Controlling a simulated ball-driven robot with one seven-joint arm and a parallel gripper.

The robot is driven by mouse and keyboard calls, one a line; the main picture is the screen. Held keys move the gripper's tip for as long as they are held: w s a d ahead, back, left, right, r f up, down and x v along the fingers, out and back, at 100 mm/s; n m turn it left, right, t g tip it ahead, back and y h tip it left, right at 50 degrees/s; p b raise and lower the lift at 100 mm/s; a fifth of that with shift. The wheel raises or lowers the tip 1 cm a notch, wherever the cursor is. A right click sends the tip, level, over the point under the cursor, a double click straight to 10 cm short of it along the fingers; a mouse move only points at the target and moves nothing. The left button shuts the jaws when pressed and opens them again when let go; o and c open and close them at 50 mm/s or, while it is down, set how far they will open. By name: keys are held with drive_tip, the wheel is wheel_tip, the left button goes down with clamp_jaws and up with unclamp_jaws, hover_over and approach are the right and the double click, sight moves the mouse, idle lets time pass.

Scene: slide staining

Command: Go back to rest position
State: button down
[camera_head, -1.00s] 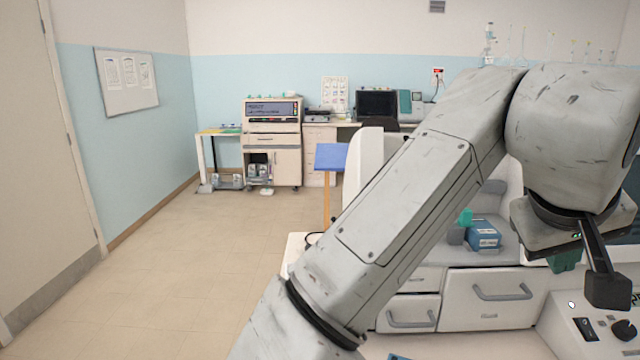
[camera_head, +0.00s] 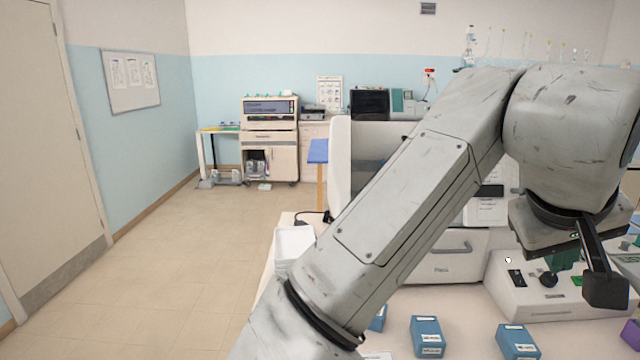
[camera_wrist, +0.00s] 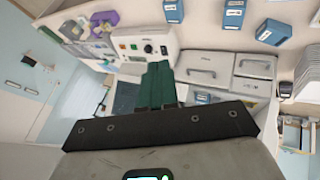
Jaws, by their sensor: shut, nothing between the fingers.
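My gripper (camera_head: 563,259) hangs at the right of the head view, below my bent arm, with a black bracket beside it. In the wrist view its two green fingers (camera_wrist: 157,84) are pressed together, and nothing shows between them. The gripper holds no object. It appears above the bench, in front of a white device with knobs (camera_head: 550,283); how high it is I cannot tell.
Several blue boxes (camera_head: 427,337) stand on the bench at the bottom, and a white tray (camera_head: 293,246) lies at its left. A purple item (camera_head: 631,334) is at the right edge. White drawers (camera_head: 447,257) stand behind. Open floor (camera_head: 180,265) lies to the left.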

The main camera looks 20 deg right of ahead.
drive_tip(key=w+d+f+t+h, duration=0.2)
drive_tip(key=w+d+f+h, duration=0.15)
drive_tip(key=f, duration=0.35)
wheel_tip(320, 180, down, 18)
drive_tip(key=s+a+n+y, duration=0.1)
drive_tip(key=s+n+y, duration=0.1)
drive_tip(key=n+y, duration=0.15)
drive_tip(key=s+a+f+g+y, duration=0.1)
drive_tip(key=s+a+f+y, duration=0.1)
drive_tip(key=s+a+f, duration=0.2)
drive_tip(key=s+a+f+g+y, duration=0.1)
drive_tip(key=s+a+f, duration=0.3)
drive_tip(key=s+f, duration=0.5)
drive_tip(key=s+a+f+g+y, duration=0.1)
drive_tip(key=s+a+f+y, duration=0.2)
drive_tip(key=s+f, duration=0.4)
drive_tip(key=shift+a+f+g+y, duration=0.3)
drive_tip(key=shift+a+f+g, duration=0.1)
drive_tip(key=shift+a+f, duration=0.15)
drive_tip(key=shift+w+n, duration=0.1)
drive_tip(key=shift+n, duration=0.15)
